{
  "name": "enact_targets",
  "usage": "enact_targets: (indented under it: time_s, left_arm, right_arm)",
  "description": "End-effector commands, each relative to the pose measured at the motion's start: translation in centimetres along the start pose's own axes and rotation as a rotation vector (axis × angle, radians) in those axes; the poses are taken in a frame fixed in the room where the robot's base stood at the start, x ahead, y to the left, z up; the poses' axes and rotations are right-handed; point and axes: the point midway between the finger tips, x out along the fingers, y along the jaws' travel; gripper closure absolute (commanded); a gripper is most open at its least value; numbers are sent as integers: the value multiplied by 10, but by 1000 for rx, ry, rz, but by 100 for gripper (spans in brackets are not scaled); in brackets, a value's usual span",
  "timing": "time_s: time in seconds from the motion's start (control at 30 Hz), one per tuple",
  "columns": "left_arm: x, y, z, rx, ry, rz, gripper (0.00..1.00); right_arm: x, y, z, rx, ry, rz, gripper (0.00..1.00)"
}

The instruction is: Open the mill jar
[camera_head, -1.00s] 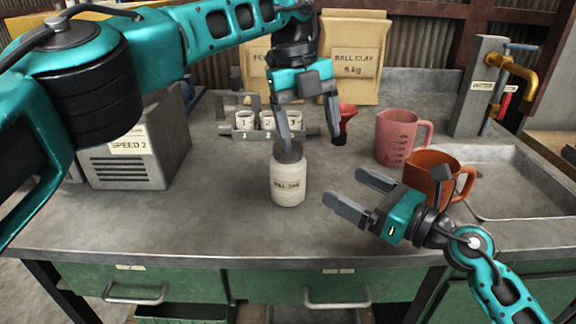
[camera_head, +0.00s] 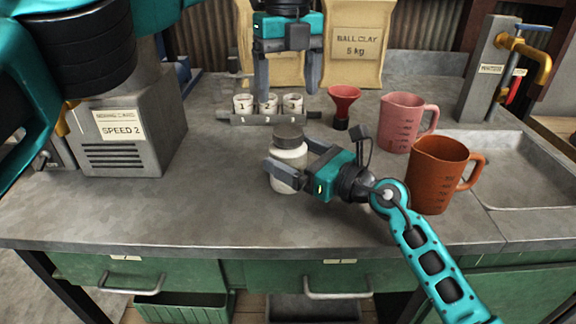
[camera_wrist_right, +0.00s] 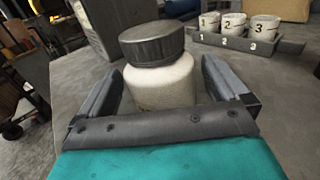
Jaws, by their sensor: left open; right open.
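The mill jar (camera_head: 291,156) is a white jar with a dark grey lid (camera_head: 289,136) on it, standing upright on the worktop. It also shows in the right wrist view (camera_wrist_right: 162,82), with its lid (camera_wrist_right: 152,44) in place. My right gripper (camera_head: 294,161) is open, with its fingers on either side of the jar body; I cannot tell whether they touch it. Part of the jar's lower body is hidden by the fingers. My left gripper (camera_head: 287,94) is open and empty, pointing down above and behind the jar, near the numbered cups.
Numbered cups (camera_head: 268,104) stand in a grey rack (camera_head: 256,120) behind the jar. A red funnel (camera_head: 342,101), pink jug (camera_head: 404,122) and orange jug (camera_head: 436,175) stand to the right, before the sink (camera_head: 520,185). A grey machine (camera_head: 125,125) is at left. The front-left worktop is clear.

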Motion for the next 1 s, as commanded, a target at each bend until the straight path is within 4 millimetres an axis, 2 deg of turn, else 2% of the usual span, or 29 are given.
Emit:
enact_targets:
  time_s: [0.13,0.43,1.0]
  left_arm:
    - [0,0,0,0,0,0,19]
    - [0,0,0,0,0,0,19]
    - [0,0,0,0,0,0,19]
  right_arm:
    - [10,0,0,0,-1,1,0]
    - [12,0,0,0,0,1,0]
    - [11,0,0,0,0,0,54]
